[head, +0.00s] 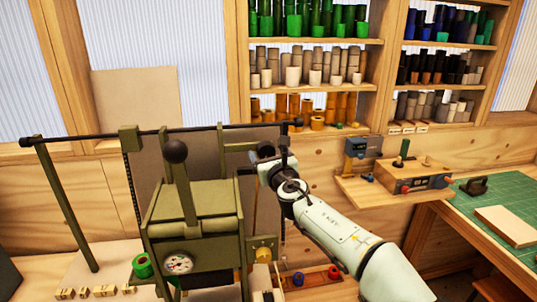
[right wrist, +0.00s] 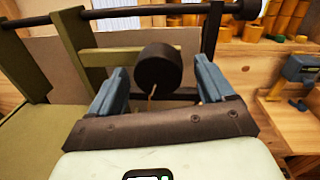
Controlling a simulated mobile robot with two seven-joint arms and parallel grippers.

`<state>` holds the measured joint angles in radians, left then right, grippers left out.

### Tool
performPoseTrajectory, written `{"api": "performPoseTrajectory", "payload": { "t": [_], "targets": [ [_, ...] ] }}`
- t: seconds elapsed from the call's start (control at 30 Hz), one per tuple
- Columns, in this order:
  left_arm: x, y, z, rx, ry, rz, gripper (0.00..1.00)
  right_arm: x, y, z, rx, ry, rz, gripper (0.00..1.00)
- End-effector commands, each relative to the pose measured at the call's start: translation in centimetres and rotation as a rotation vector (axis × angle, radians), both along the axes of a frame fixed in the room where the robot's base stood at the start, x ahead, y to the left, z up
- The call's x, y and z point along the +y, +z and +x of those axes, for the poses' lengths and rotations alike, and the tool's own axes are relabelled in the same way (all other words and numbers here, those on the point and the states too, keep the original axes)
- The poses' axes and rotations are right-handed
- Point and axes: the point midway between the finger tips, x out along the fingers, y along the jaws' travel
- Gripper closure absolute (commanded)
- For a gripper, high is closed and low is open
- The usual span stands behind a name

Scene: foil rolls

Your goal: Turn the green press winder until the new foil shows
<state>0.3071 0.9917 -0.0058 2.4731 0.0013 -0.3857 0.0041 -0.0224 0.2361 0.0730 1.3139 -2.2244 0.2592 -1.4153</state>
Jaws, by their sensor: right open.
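The green press (head: 195,215) stands left of centre in the head view, with a ball-topped lever and a round gauge. A dark rod (head: 90,138) runs across its top. A dark round knob (right wrist: 158,70), apparently the winder's, sits between the blue fingers in the right wrist view. My right gripper (head: 270,160) is open at the press's right side, with one finger on each side of the knob. I cannot tell whether they touch it. In the head view the gripper hides the knob. A dull brown-grey sheet (head: 205,158) hangs behind the press; its foil is not clear. My left gripper is not in view.
Shelves of coloured rolls (head: 310,60) stand behind. A small wooden ledge with devices (head: 420,182) is to the right, and a green cutting mat (head: 500,225) lies at far right. A green roll (head: 143,266) lies beside the press. A low tray (head: 320,279) is below my right arm.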

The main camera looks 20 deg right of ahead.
Motion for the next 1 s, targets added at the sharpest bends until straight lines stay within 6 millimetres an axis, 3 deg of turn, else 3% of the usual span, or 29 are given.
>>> {"api": "performPoseTrajectory", "payload": {
  "t": [0.07, 0.1, 0.27, 0.67, 1.0],
  "targets": [
    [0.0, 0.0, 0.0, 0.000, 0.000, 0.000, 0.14, 0.0, 0.0, 0.0, 0.000, 0.000, 0.000, 0.18],
    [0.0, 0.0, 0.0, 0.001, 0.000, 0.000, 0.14, 0.0, 0.0, 0.0, 0.000, 0.000, 0.000, 0.25],
    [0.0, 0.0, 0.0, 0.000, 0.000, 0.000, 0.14, 0.0, 0.0, 0.0, 0.000, 0.000, 0.000, 0.75],
    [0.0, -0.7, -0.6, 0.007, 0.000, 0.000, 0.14, 0.0, -0.2, -0.1, -0.015, 0.001, 0.057, 0.74],
    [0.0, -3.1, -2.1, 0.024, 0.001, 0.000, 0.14, 0.2, -0.4, -0.1, -0.079, 0.002, 0.300, 0.74]
  ]
}}
